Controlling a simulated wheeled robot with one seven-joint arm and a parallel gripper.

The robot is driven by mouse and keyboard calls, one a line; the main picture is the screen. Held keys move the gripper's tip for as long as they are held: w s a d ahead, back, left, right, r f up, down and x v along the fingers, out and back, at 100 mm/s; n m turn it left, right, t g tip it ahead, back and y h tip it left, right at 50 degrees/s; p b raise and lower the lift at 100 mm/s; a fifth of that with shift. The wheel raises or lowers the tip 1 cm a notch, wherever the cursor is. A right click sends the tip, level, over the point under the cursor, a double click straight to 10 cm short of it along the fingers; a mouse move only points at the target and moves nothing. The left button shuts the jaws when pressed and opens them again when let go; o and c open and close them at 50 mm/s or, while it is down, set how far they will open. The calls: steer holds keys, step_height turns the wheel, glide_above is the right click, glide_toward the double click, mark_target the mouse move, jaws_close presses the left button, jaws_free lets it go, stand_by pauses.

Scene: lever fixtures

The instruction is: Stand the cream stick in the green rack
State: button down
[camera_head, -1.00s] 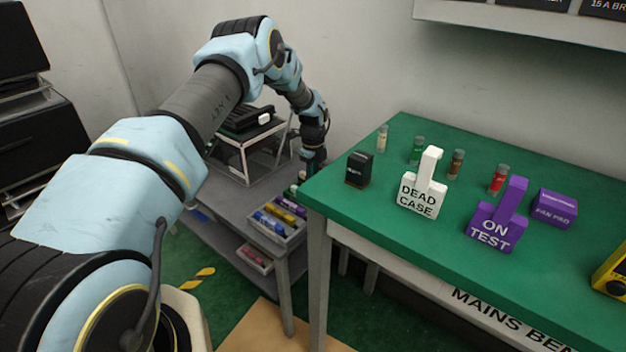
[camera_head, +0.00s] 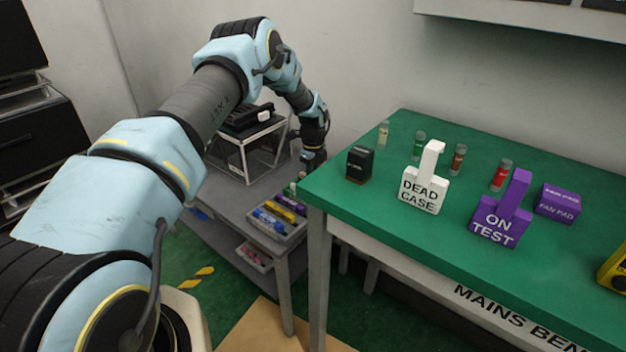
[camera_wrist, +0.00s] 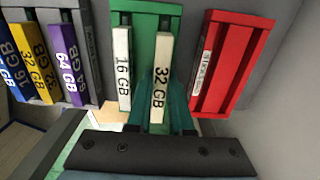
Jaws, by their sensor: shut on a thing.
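In the wrist view, a cream stick (camera_wrist: 160,82) marked 32 GB is between the teal fingers of my gripper (camera_wrist: 160,122), which is shut on it. Its far end overlaps the right part of the green rack (camera_wrist: 147,18). I cannot tell whether it is seated or held just above the rack. Another cream stick (camera_wrist: 122,68), marked 16 GB, is in the left part of the same rack. In the head view, my gripper (camera_head: 312,163) is low behind the green bench's left corner, and its fingertips and the held stick are mostly hidden.
A red rack (camera_wrist: 240,60) stands right of the green one. A grey rack with yellow (camera_wrist: 35,65) and purple (camera_wrist: 66,65) sticks stands left. In the head view, the green bench (camera_head: 340,215) with stand-up signs is close to my wrist. A clear-sided case (camera_head: 245,150) stands behind.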

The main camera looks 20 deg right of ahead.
steer(key=shift+f+b, duration=0.3)
steer(key=shift+f, duration=0.2)
steer(key=c, duration=0.7)
jaws_free()
steer(key=shift+c, duration=0.2)
step_height(320, 180, up, 11)
steer(key=shift+f+b, duration=0.1)
steer(key=shift+b, duration=0.6)
